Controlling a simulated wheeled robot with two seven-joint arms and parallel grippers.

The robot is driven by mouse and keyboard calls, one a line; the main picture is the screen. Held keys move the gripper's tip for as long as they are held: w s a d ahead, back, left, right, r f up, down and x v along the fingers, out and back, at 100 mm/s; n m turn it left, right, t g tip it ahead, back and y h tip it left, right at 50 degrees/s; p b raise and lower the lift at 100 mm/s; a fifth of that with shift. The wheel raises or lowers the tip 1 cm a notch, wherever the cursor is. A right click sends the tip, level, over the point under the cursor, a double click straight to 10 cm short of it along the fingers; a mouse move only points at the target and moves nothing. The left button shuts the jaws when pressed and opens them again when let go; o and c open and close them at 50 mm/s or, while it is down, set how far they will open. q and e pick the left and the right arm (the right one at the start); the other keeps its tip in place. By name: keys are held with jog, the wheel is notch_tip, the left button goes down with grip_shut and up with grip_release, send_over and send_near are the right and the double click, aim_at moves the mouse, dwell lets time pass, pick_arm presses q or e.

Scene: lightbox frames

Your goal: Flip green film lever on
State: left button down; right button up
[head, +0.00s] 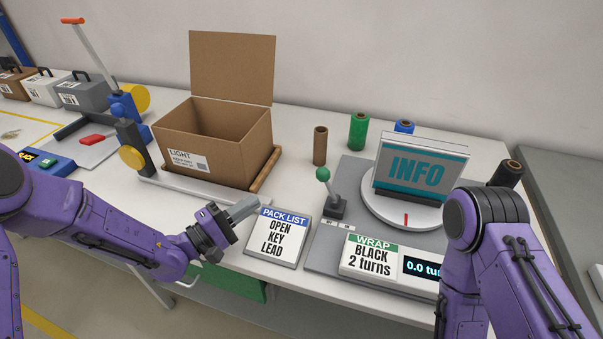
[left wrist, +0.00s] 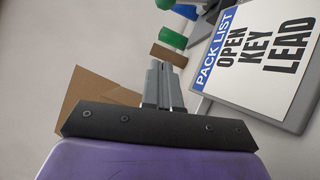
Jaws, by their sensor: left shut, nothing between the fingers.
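The green film lever has a green ball knob (head: 323,174) on a thin grey stem above a dark base. It stands left of the turntable and leans toward the back left. My left gripper (head: 252,206) is shut and empty, left of and nearer than the lever, by the pack list sign. It is clearly apart from the lever. Its closed fingers show in the left wrist view (left wrist: 162,70). A green round shape at that view's top edge is cut off; I cannot tell surely whether it is the knob. My right gripper does not show; only my right arm does.
The pack list sign (head: 278,236) is close to my left gripper. An open cardboard box (head: 225,140) stands behind it. The turntable (head: 400,209) carries an INFO sign (head: 419,168). Brown (head: 320,146), green (head: 358,132) and blue (head: 404,127) rolls stand behind. A wrap sign (head: 370,260) is in front.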

aim_at(328, 186)
pick_arm(q)
jog(key=shift+s+d+r, duration=0.3)
jog(key=shift+s+r, duration=0.05)
jog(key=shift+s, duration=0.2)
jog(key=s+d+p+x, duration=0.1)
jog(key=p+x, duration=0.4)
jog(key=x, duration=0.8)
jog(key=shift+s+d+r, duration=0.2)
jog(key=shift+s+d, duration=0.2)
jog(key=shift+s, duration=0.05)
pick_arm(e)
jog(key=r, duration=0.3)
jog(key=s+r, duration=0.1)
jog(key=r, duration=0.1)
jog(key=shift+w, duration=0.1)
